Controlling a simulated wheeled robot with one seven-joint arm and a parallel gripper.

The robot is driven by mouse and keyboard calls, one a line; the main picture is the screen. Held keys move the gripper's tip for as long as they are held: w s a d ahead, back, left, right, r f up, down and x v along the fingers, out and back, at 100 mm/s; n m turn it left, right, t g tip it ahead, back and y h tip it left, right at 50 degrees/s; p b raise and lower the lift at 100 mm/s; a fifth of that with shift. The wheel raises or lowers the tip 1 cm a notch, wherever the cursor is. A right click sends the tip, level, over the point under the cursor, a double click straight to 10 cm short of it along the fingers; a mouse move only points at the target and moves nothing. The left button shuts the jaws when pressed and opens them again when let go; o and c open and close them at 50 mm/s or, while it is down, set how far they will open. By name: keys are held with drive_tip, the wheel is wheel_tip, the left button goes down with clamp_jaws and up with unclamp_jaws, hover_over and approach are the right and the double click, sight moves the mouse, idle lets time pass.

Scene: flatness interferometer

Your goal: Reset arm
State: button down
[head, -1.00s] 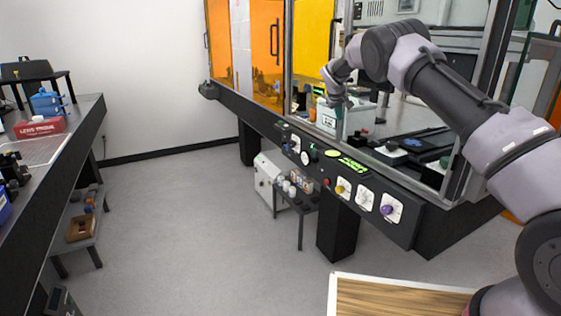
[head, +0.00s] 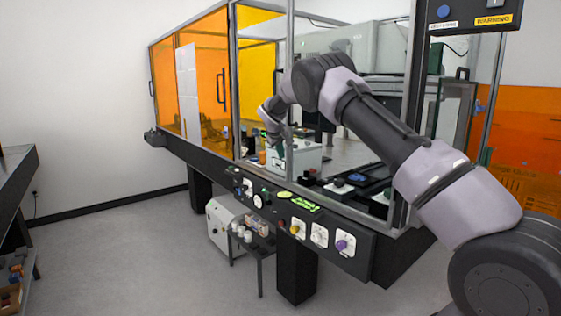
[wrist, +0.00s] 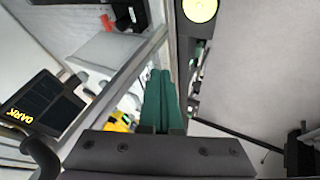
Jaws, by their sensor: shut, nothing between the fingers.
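My gripper (wrist: 161,98) shows in the wrist view as two green fingers pressed together, shut and empty. In the head view my gripper (head: 276,152) hangs at the end of my bent arm, in front of the enclosure's open front, above the control panel (head: 265,205) edge. In the wrist view the fingers point along the metal frame rail (wrist: 135,70), with floor to the right and the enclosure's inside to the left. Whether the fingers touch the rail I cannot tell.
The enclosure has orange panels (head: 190,85) and metal posts (head: 289,70) close to my arm. A white box (head: 305,157) stands inside behind my gripper. Below the panel is a small cart (head: 258,245). The floor at front left (head: 120,255) is clear. A bench (head: 15,180) stands at the left edge.

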drive_tip(key=v, duration=0.6)
drive_tip(key=s+d+r+m+y, duration=0.1)
drive_tip(key=s+d+r+m, duration=0.2)
drive_tip(key=s+d+r, duration=0.75)
drive_tip(key=s+d+r+m+g+y, duration=0.1)
drive_tip(key=s+d+r+m+y, duration=0.15)
drive_tip(key=s+d+r, duration=0.85)
drive_tip(key=s+d+f+m, duration=0.2)
drive_tip(key=s+f, duration=0.1)
drive_tip(key=s, duration=1.2)
drive_tip(key=s+d+f+m+t, duration=0.1)
drive_tip(key=s+d+f+m, duration=0.1)
drive_tip(key=s, duration=1.4)
drive_tip(key=shift+f+m, duration=0.4)
drive_tip(key=shift+m, duration=0.05)
drive_tip(key=shift+d, duration=0.15)
